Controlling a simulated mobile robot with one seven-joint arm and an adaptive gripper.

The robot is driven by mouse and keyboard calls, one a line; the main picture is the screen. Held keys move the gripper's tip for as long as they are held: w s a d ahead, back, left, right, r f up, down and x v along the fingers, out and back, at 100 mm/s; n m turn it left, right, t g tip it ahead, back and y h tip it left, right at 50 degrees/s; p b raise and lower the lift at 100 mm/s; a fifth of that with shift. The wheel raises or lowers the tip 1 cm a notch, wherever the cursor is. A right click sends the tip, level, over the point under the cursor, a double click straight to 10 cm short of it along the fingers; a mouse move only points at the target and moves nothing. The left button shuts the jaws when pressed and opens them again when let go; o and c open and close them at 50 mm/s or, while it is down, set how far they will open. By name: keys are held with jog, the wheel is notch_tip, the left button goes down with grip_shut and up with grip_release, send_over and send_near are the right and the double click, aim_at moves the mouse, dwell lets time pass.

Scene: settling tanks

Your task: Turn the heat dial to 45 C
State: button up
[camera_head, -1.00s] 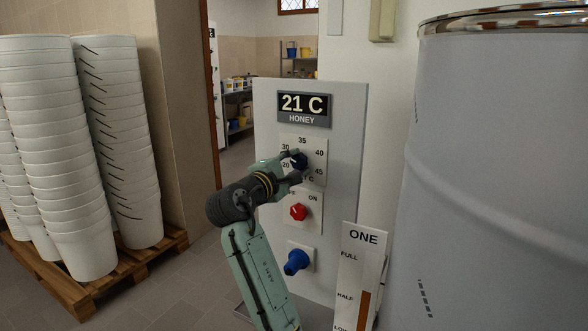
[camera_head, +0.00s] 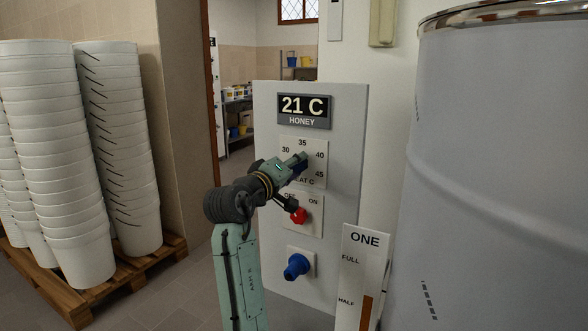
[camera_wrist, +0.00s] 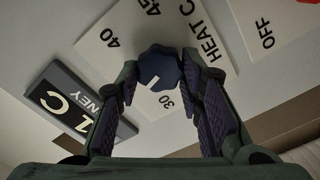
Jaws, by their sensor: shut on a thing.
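The heat dial (camera_wrist: 158,68) is a dark blue knob on a white plate marked in degrees. It shows partly behind my gripper in the head view (camera_head: 299,169). In the wrist view, its white mark points close to 30, slightly toward the finger-covered 35 side. The 45 mark (camera_head: 319,174) is at the plate's lower right. My gripper (camera_wrist: 160,80) has one finger on each side of the dial and is shut on it. In the head view, my gripper (camera_head: 297,182) covers the plate's lower left. The display (camera_head: 304,108) reads 21 C, HONEY.
A red off/on knob (camera_head: 299,216) sits just below, close to my lower finger. A blue knob (camera_head: 297,266) is lower on the grey panel (camera_head: 345,150). A level gauge (camera_head: 360,260) and large drum (camera_head: 490,180) stand right. Stacked white buckets (camera_head: 120,150) stand left.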

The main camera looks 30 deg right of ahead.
jog(key=m+b, duration=0.1)
jog(key=m, duration=0.2)
jog(key=shift+f+m, duration=0.15)
jog(key=shift+m, duration=0.25)
jog(key=m+b, duration=0.1)
jog(key=m, duration=0.2)
jog(key=shift+m, duration=0.3)
jog(key=m+b, duration=0.1)
jog(key=m, duration=0.2)
jog(key=shift+s+m, duration=0.1)
jog(key=shift+m, duration=0.2)
jog(key=m+b, duration=0.1)
jog(key=m, duration=0.3)
jog(key=shift+d+m, duration=0.1)
jog(key=shift+m, duration=0.2)
jog(key=m+b, duration=0.1)
jog(key=m, duration=0.4)
jog(key=shift+s, duration=0.1)
jog(key=m+b, duration=0.1)
jog(key=m, duration=0.5)
jog(key=shift+m, duration=0.3)
